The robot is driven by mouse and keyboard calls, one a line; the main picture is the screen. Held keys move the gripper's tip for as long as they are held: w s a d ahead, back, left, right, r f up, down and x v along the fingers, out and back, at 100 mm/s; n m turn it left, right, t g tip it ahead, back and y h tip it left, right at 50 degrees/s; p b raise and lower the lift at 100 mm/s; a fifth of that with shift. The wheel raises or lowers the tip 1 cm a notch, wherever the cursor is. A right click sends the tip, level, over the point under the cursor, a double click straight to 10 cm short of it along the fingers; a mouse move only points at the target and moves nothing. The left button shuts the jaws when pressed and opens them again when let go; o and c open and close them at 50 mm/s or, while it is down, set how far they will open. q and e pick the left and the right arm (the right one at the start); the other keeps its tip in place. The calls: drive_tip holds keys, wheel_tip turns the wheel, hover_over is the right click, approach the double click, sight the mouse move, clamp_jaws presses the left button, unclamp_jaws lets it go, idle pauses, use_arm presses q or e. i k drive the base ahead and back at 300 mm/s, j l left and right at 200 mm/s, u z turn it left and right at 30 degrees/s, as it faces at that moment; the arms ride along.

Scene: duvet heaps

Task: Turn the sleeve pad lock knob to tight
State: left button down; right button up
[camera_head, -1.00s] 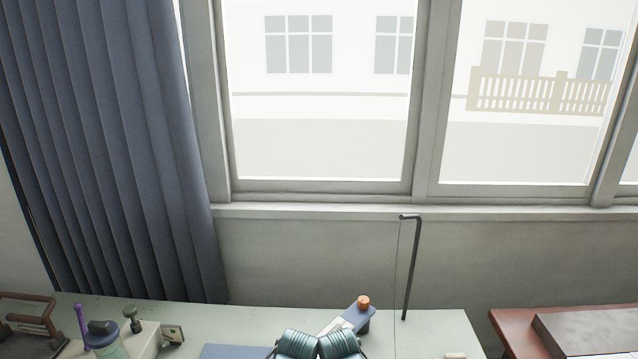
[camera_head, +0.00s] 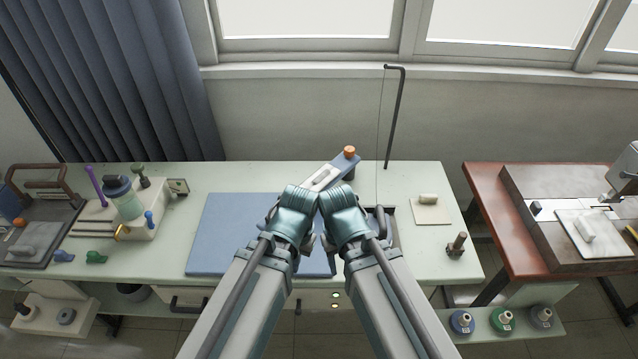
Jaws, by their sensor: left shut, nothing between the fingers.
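A narrow blue sleeve pad (camera_head: 339,167) with a pale strip lies at an angle on the pale green table (camera_head: 420,178). An orange knob (camera_head: 349,151) stands at its far end. Whether the knob is set tight or loose does not show. My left gripper (camera_head: 307,241) is shut and empty over the blue mat, nearer to me than the pad and apart from the knob. My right gripper (camera_head: 331,243) is beside it, mostly hidden by its own wrist, so its jaws cannot be made out. Both wrists cover the near end of the pad.
A flat blue mat (camera_head: 222,225) lies under my arms. A white block with a bottle (camera_head: 124,200) and small knobs stands at left. A black bent rod (camera_head: 396,115) rises behind the pad. A dark post (camera_head: 457,243) stands at right. A brown table (camera_head: 483,190) is further right.

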sight(349, 152)
drive_tip(key=i+l+z, duration=0.2)
drive_tip(key=i, duration=0.25)
drive_tip(key=i+l+z, duration=0.2)
drive_tip(key=i, duration=0.25)
